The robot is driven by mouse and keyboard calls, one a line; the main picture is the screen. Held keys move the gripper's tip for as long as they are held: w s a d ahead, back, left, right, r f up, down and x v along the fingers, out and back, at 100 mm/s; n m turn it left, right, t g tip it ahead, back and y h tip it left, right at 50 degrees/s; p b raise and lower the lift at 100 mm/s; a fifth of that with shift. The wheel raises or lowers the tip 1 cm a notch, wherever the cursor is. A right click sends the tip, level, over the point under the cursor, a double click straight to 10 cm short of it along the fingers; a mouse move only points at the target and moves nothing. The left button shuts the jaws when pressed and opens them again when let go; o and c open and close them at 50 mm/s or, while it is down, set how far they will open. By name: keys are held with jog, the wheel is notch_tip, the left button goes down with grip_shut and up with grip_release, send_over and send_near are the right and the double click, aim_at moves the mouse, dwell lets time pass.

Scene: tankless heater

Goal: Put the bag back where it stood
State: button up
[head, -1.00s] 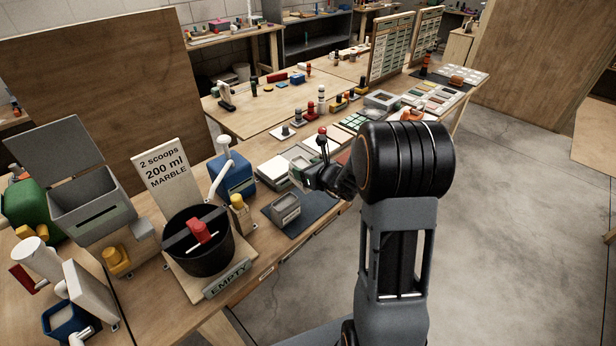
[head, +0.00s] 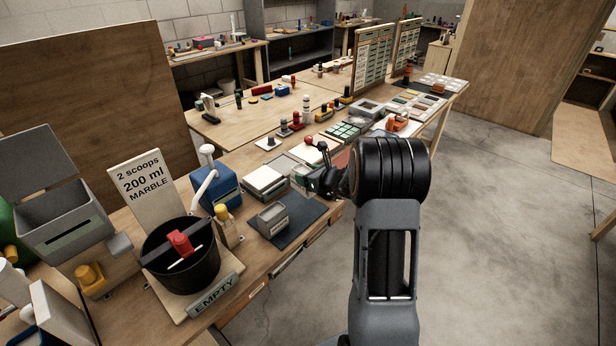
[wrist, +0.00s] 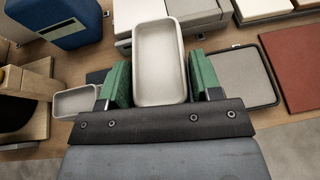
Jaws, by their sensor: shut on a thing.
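My gripper (wrist: 160,85) has green finger pads and is shut on a pale, open-topped container (wrist: 160,60) with a rounded rim. The container stands between the pads, its open side facing the wrist camera. I cannot tell for sure that it is the bag; nothing else in view looks clearly like one. In the head view my gripper (head: 303,178) is over the bench, right of the white-topped boxes (head: 265,180), and what it holds is mostly hidden there. A dark mat (head: 300,222) lies nearer the bench edge with a grey tray (head: 273,220) on it.
A blue box (head: 217,188) with a white handle, a black pot (head: 182,265) and an "EMPTY" sign (head: 214,295) stand to the left. In the wrist view, a rust-red slab (wrist: 292,65) and a dark-rimmed grey panel (wrist: 242,78) lie right of the gripper. Open floor lies right.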

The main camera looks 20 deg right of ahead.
jog(key=shift+f+b, duration=2.75)
jog(key=shift+f, duration=0.2)
jog(key=shift+f+b, duration=0.5)
jog(key=shift+b, duration=0.05)
jog(key=o, duration=1.2)
jog(key=v, duration=1.4)
